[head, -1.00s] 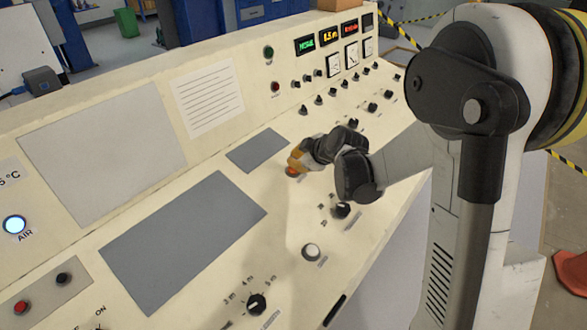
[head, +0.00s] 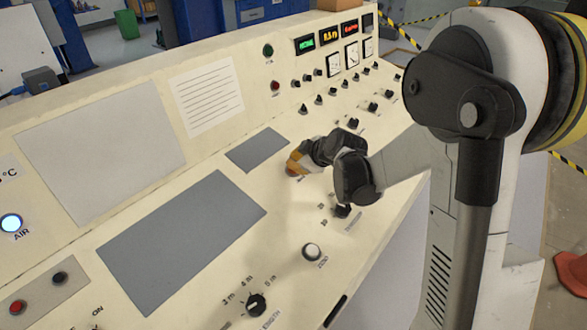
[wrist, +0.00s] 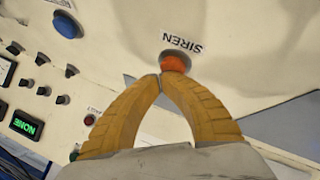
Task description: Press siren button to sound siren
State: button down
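The siren button (wrist: 175,62) is a round orange-red cap on the cream console, with an upside-down "SIREN" label (wrist: 182,44) above it in the wrist view. My gripper (wrist: 160,78) has its two yellow ribbed fingers together at the tips, with nothing between them. The tips overlap the near edge of the button in that view; I cannot tell whether they touch it. In the head view my gripper (head: 292,168) points down at the console, and its fingers cover most or all of the button.
A blue button (wrist: 67,25) is at upper left in the wrist view. The console (head: 215,155) carries grey panels, black knobs, and a white knob (head: 312,251) near my gripper. Lit displays (head: 328,35) and dials stand at the back.

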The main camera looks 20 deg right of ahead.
jog(key=shift+f, duration=0.35)
jog(key=shift+r, duration=0.2)
dwell(0.4)
jog(key=shift+s+r+p, duration=0.1)
jog(key=shift+r+p, duration=0.3)
jog(key=shift+r, duration=0.3)
jog(key=shift+d+r, duration=0.1)
jog(key=r+p, duration=0.2)
jog(key=r, duration=0.1)
jog(key=s+r+p, duration=0.1)
jog(key=shift+d+r+p, duration=0.3)
jog(key=shift+r, duration=0.1)
dwell(0.4)
